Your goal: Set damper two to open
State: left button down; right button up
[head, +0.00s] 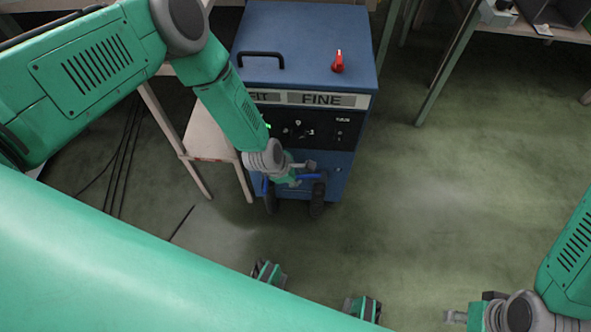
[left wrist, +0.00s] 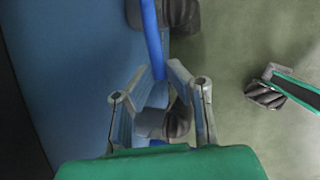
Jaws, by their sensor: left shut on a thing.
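A blue cabinet (head: 300,30) with a "FIT FINE" label stands ahead, with small dark controls on its black front panel (head: 315,130). A thin blue bar (head: 309,177) runs low along its front, and it also shows in the left wrist view (left wrist: 152,35). My left gripper (head: 306,172) is at this bar. In the left wrist view its fingers (left wrist: 165,95) lie on either side of the bar and are shut on it. I cannot make out any damper marking or position. My right gripper (head: 455,316) is at the lower right, away from the cabinet; its jaw state is unclear.
A red knob (head: 338,62) and a black handle (head: 261,60) are on the cabinet top. Dark wheels (head: 318,200) are beneath it. A pale stand (head: 215,140) is close on its left, with black cables on the floor. Open floor lies to the right, below a table (head: 550,32).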

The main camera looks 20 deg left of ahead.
pick_arm(q)
jog(key=s+d+n+y+p, duration=0.2)
jog(key=d+n+y, duration=0.4)
jog(key=n, duration=0.9)
jog(key=s+d, duration=0.1)
jog(key=d, duration=0.2)
jog(key=shift+s+n, duration=0.2)
jog(key=shift+n, duration=0.2)
jog(key=shift+d, duration=0.1)
jog(key=c, duration=1.9)
grip_release()
jog(key=shift+o, duration=0.2)
jog(key=v, duration=1.2)
jog(key=shift+w+d, duration=0.25)
jog(key=shift+f, duration=0.1)
